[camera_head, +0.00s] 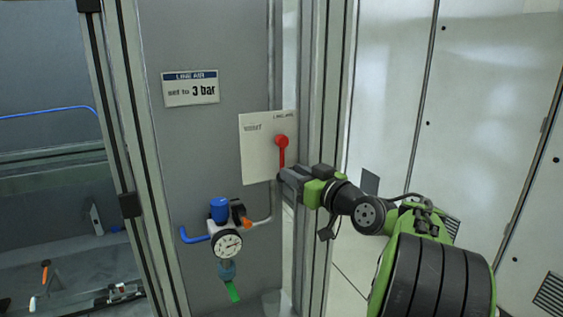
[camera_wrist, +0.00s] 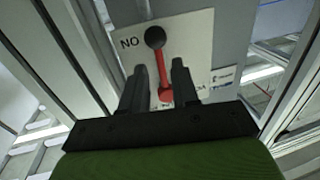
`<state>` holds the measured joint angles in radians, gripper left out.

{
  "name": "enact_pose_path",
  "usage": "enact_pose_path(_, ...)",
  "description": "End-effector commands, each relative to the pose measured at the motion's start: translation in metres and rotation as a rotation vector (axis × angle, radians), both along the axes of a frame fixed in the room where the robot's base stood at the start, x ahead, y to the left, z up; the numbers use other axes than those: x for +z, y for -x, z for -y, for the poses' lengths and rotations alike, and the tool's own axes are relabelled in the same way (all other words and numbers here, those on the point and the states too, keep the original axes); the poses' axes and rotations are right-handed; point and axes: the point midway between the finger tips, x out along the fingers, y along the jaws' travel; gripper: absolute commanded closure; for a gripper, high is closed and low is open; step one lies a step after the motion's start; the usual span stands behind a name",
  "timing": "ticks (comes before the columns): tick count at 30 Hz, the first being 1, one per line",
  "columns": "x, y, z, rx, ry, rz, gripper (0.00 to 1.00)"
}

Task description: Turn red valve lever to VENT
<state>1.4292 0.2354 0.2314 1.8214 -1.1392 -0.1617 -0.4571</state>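The red valve lever (camera_head: 282,156) is on a pale plate (camera_head: 258,165) on the grey panel. In the head view it hangs roughly straight down from its round red top; its lower end is hidden at my gripper (camera_head: 283,180). In the wrist view the lever (camera_wrist: 160,70) runs from a dark ball to a red round end, seen in the gap between the two fingers of my gripper (camera_wrist: 159,66). The fingers are apart, with no clear contact on the lever. Small labels mark the plate's upper left and upper right; the left one seems to read VENT.
A blue-topped regulator (camera_head: 220,211) with a gauge (camera_head: 228,244) sits below and left of the plate. A LINE AIR sign (camera_head: 190,88) reads "set to 3 bar". A metal frame post (camera_head: 322,110) stands just right of the plate, close to my gripper.

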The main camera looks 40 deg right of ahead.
Motion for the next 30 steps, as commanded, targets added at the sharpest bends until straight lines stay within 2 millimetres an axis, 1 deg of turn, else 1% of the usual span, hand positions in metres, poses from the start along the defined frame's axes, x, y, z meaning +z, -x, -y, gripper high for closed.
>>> enact_pose_path(1, 0.003, -0.013, 0.000, 0.006, -0.002, 0.001, 0.70)
enact_pose_path(3, 0.003, -0.029, 0.001, 0.005, -0.001, 0.000, 0.70)
enact_pose_path(6, 0.002, -0.045, 0.003, 0.003, -0.001, 0.001, 0.70)
enact_pose_path(9, 0.002, -0.054, 0.005, 0.001, 0.000, 0.000, 0.70)
enact_pose_path(17, 0.000, -0.057, 0.005, -0.001, 0.000, 0.000, 0.70)
enact_pose_path(18, 0.000, -0.056, 0.005, -0.001, 0.000, 0.000, 0.73)
enact_pose_path(23, 0.000, -0.056, 0.005, -0.001, 0.000, 0.000, 0.98)
enact_pose_path(24, 0.000, -0.056, 0.005, -0.001, 0.000, 0.000, 1.00)
enact_pose_path(30, 0.000, -0.056, 0.005, 0.000, 0.000, 0.000, 1.00)
